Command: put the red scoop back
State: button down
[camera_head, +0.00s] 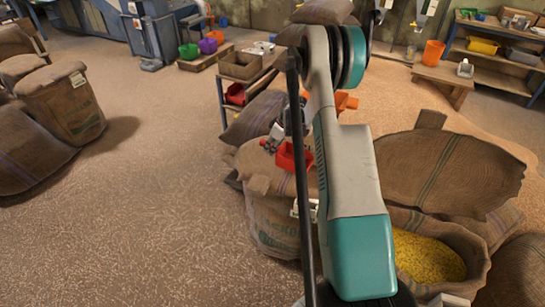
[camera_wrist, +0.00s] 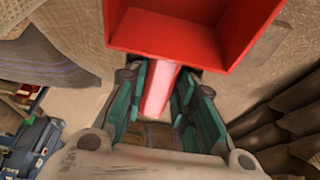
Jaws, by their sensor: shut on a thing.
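The red scoop (camera_head: 291,156) is a square-sided red scoop, held in the air above a burlap sack (camera_head: 272,222) in the head view. In the wrist view the scoop (camera_wrist: 190,28) fills the top, its open bowl beyond the fingers. My gripper (camera_wrist: 160,95) has its two teal-padded fingers on either side of the scoop's pale red handle. In the head view my gripper (camera_head: 272,141) is small and partly hidden beside my arm. Another red item (camera_head: 235,94) sits on the small rack left of my arm.
A wooden tray (camera_head: 240,66) tops the small rack. An open sack of yellow grain (camera_head: 428,256) stands at the lower right. Orange items (camera_head: 345,101) show just right of my arm. The grain-strewn floor (camera_head: 150,215) at left is clear.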

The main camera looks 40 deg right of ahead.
jog(key=shift+f+b, duration=0.55)
jog(key=shift+f, duration=1.65)
jog(key=shift+f, duration=0.15)
jog(key=c, duration=1.3)
grip_release()
jog(key=shift+c, duration=0.2)
jog(key=shift+r, duration=0.3)
jog(key=p+v, duration=0.3)
jog(key=v, duration=0.8)
jog(key=shift+r, duration=0.4)
jog(key=shift+s, duration=0.15)
